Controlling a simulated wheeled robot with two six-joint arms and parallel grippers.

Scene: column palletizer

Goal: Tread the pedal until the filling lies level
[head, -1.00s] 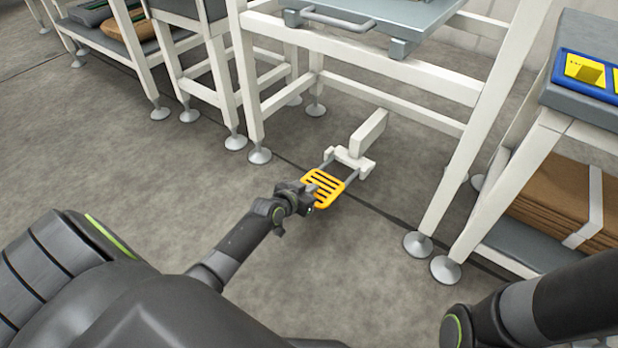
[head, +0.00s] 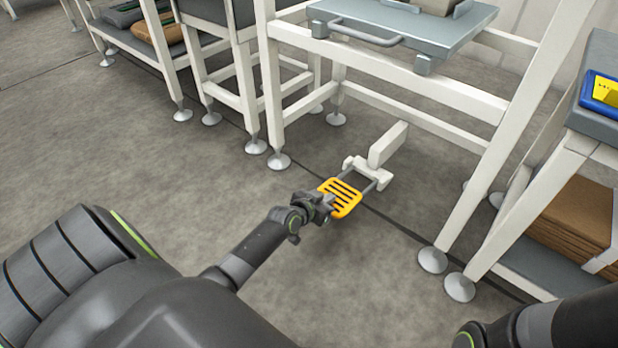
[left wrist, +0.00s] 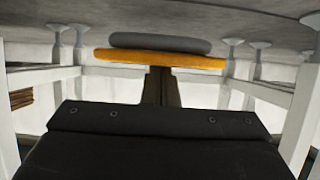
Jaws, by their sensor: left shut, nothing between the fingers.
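The pedal (head: 351,204) is a yellow slotted plate on a grey-white linkage, low over the floor in front of the white frame. My left gripper (head: 326,207) is shut and empty at the pedal's near left edge, seemingly over it; the head view does not settle contact. In the left wrist view, which is upside down, the pedal (left wrist: 110,56) shows edge-on as a yellow bar with a grey bar beside it. The shut fingers (left wrist: 160,88) overlap it there. The filling is not in view. My right gripper is out of view.
A grey metal platform (head: 395,28) with a handle sits on the white frame (head: 400,80) above the pedal; an object on it is cut off. Frame legs with round feet (head: 432,260) flank the pedal. Cardboard (head: 570,225) lies on the right-hand shelf. Floor (head: 130,150) at left is clear.

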